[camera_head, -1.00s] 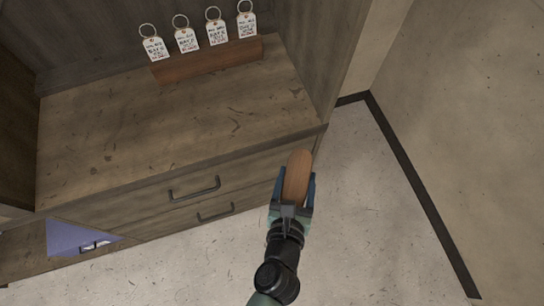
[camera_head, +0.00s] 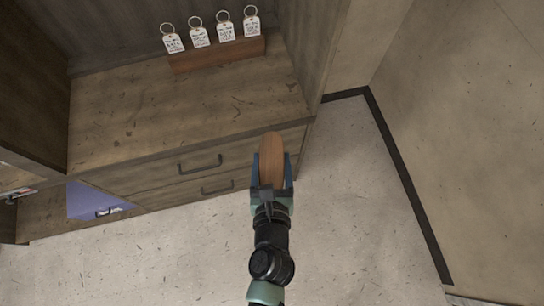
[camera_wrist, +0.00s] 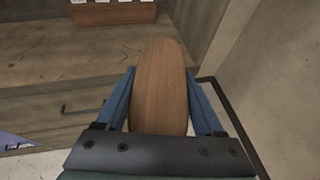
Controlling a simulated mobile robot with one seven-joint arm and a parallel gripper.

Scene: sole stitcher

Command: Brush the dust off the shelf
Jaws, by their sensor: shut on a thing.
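The wooden shelf top (camera_head: 190,108) spans the upper left of the head view, above two drawers. Dark flecks and smudges lie scattered over it; I cannot tell dust from wood marks everywhere. My gripper (camera_head: 272,165) is shut on a brown wooden brush (camera_head: 271,150), also seen in the wrist view (camera_wrist: 160,85) between the blue fingers. Only the brush's smooth wooden back shows; its bristles are hidden. The brush is in front of the drawer unit's right end, near the shelf's front edge, and in the head view no contact with the shelf can be made out.
A reddish-brown block (camera_head: 218,54) with several white key tags (camera_head: 225,32) stands at the back of the shelf. A tall side panel (camera_head: 312,45) bounds the shelf on the right. A blue-violet box (camera_head: 90,202) sits at lower left. The floor (camera_head: 350,220) in front is clear.

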